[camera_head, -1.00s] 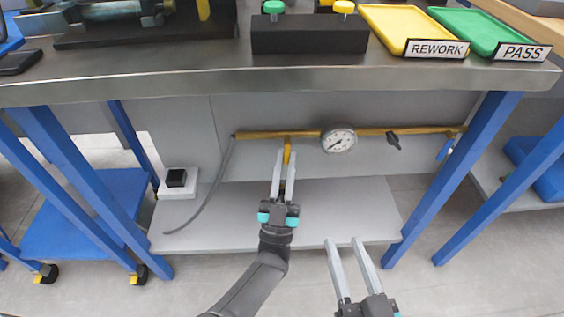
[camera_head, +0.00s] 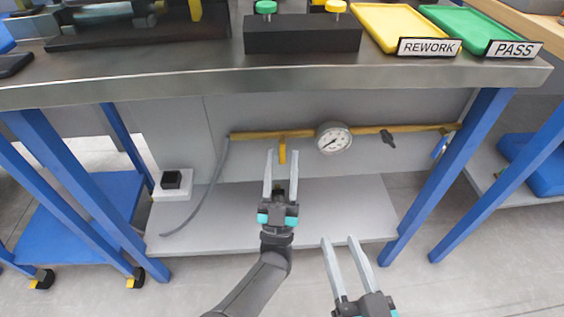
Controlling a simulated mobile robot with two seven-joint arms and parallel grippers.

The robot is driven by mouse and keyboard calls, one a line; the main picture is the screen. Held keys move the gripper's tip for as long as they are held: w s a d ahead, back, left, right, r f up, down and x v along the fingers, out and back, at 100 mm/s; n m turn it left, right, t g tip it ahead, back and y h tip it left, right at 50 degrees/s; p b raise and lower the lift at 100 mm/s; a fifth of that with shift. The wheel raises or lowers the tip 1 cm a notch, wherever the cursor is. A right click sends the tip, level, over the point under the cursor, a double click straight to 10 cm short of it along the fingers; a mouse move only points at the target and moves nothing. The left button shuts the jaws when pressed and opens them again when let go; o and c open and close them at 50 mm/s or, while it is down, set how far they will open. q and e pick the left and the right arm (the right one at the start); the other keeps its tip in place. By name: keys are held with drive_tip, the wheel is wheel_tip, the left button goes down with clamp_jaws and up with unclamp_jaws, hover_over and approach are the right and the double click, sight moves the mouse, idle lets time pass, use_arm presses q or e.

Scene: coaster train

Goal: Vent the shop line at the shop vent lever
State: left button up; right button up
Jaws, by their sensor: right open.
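A brass pipe (camera_head: 262,135) runs level under the bench, along the back panel. A short yellow lever (camera_head: 282,153) hangs straight down from it, left of the round gauge (camera_head: 333,138). A black lever (camera_head: 387,138) sits on the pipe right of the gauge, and a blue lever (camera_head: 440,147) is near its right end. No label shows which is the shop vent lever. My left gripper (camera_head: 281,152) is open, its fingertips on either side of the yellow lever with gaps showing. My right gripper (camera_head: 340,239) is open and empty, lower right, in front of the shelf.
The bench top (camera_head: 200,75) overhangs the pipe, with blue legs (camera_head: 455,175) at both sides. A grey hose (camera_head: 213,185) drops from the pipe's left end.

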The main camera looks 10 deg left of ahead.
use_arm(q)
drive_tip(key=v, duration=0.7)
drive_tip(key=shift+s+f, duration=0.2)
idle(0.7)
